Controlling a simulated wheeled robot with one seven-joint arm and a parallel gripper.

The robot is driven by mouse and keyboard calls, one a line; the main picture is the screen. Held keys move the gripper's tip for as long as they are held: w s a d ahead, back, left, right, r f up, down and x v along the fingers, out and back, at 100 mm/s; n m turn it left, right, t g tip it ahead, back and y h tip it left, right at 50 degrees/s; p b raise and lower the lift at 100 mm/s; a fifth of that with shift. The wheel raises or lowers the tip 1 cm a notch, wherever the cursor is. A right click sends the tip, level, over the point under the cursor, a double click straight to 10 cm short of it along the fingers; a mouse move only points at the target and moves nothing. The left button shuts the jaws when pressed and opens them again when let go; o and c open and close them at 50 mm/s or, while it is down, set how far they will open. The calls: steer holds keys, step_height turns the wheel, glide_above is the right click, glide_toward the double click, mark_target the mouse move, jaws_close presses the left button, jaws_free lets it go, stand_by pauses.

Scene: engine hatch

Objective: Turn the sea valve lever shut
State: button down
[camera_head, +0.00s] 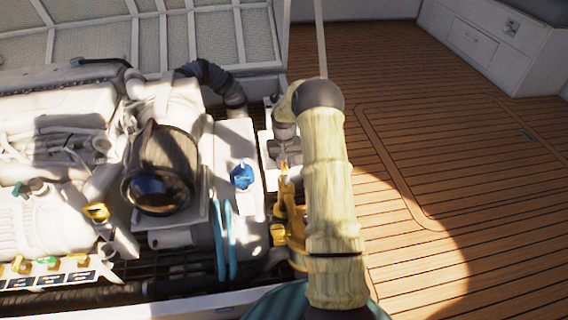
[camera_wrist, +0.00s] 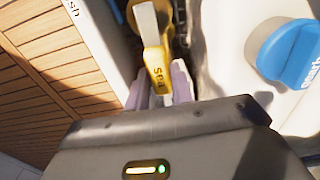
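The sea valve lever (camera_wrist: 158,72) is yellow with a pale end and carries the letters "sea" in the wrist view. My gripper (camera_wrist: 163,88) has a grey finger on each side of the lever, close to it. I cannot tell whether the fingers press on it. In the head view, yellow valve parts (camera_head: 283,205) show just left of my arm, and my gripper is hidden behind that arm.
A blue cap (camera_wrist: 290,52) on a white body sits right of the lever in the wrist view. The wooden deck (camera_head: 440,150) at right is clear.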

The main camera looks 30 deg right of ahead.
steer(key=shift+d+r+p, duration=0.1)
steer(key=shift+p, duration=0.3)
steer(key=shift+s+d+r+m+p, duration=0.15)
steer(key=shift+d+m+p, duration=0.15)
steer(key=shift+m+p, duration=0.65)
steer(key=s+d+m+p, duration=0.3)
steer(key=s+m+p, duration=0.4)
steer(key=m+p, duration=0.7)
steer(key=shift+d+f+m+p, duration=0.25)
steer(key=shift+m+p, duration=0.1)
steer(key=shift+m, duration=0.8)
steer(key=shift+s, duration=0.15)
steer(key=c, duration=1.2)
jaws_free()
steer(key=shift+a, duration=0.1)
